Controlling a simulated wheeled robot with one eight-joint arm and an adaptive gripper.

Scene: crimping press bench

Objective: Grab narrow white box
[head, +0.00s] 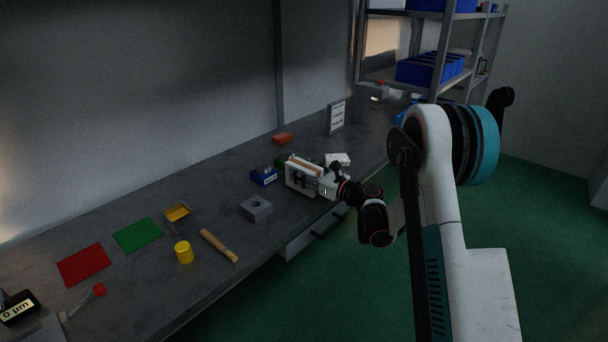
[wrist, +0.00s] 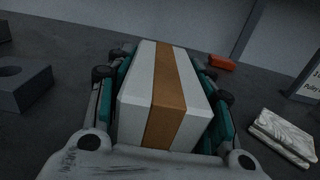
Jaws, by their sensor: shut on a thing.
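The narrow white box (wrist: 137,87) has a brown stripe along its middle and fills the centre of the wrist view. My gripper (wrist: 162,85) is shut on it, with one finger against each long side. In the head view the box (head: 301,167) shows its brown-striped top between the fingers of my gripper (head: 303,177), over the bench near its front edge. I cannot tell whether the box touches the bench top. The fingers and palm hide part of its sides.
On the bench (head: 150,276) are a grey block with a hole (head: 255,209), a blue box (head: 263,176), an orange-red block (head: 283,138), a white packet (head: 338,159) and a standing sign (head: 336,117). A wooden-handled tool (head: 219,245) and yellow cylinder (head: 184,252) lie leftward.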

